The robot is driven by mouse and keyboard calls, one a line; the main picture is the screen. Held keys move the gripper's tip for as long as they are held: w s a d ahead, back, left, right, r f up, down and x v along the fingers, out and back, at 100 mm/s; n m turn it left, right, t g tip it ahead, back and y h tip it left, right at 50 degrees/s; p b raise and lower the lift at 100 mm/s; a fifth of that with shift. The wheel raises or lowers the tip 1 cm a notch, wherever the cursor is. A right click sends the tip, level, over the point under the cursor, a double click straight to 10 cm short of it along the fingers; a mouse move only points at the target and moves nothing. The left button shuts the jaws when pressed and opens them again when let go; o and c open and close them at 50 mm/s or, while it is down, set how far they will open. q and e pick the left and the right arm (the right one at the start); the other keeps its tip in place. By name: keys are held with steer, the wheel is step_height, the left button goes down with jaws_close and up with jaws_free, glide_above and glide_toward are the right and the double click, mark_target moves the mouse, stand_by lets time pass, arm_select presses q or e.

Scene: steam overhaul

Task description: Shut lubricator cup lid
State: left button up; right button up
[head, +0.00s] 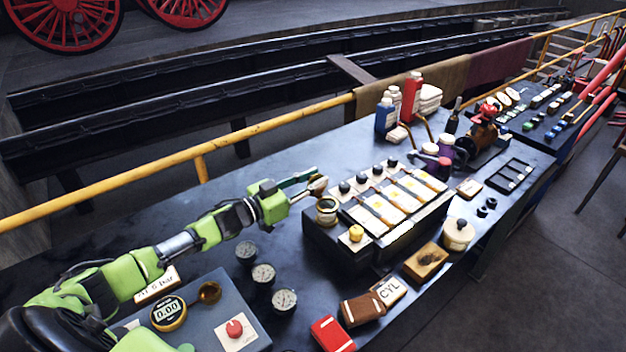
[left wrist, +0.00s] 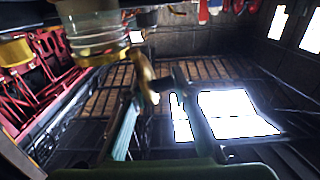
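The lubricator cup (head: 327,213) is a small glass cup with brass rims at the near left corner of the lubricator box (head: 372,222). Its lid (head: 318,185) stands open, tilted up from the rim. In the left wrist view the cup (left wrist: 97,38) is at the upper left, and the lid (left wrist: 143,72) shows nearly edge-on as a curved brass piece. My left gripper (head: 308,183) is beside the raised lid. In the left wrist view its two fingers (left wrist: 157,88) are apart, with the lid's end near the gap; contact cannot be told. My right gripper is not in view.
A yellow knob (head: 356,233) sits close to the cup, and black knobs (head: 361,178) line the box's back edge. Gauges (head: 263,275) and a grey panel (head: 200,318) lie at the left. Bare bench lies behind the box. A yellow railing (head: 250,129) runs behind.

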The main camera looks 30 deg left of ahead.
arm_select(q)
steer(key=shift+m, duration=0.3)
stand_by(0.5)
steer(key=shift+s+d+r+m, duration=0.1)
steer(key=shift+d+r+m, duration=0.1)
steer(key=shift+m, duration=0.4)
steer(key=shift+s+d+r+m, duration=0.1)
steer(key=shift+d+m, duration=0.05)
steer(key=shift+m, duration=0.45)
steer(key=shift+s+d+r+m, duration=0.1)
steer(key=shift+d+m, duration=0.25)
steer(key=shift+m, duration=0.55)
steer(key=shift+s+d+m, duration=0.1)
steer(key=shift+d+m, duration=0.2)
steer(key=shift+m, duration=0.6)
steer(key=shift+r, duration=0.1)
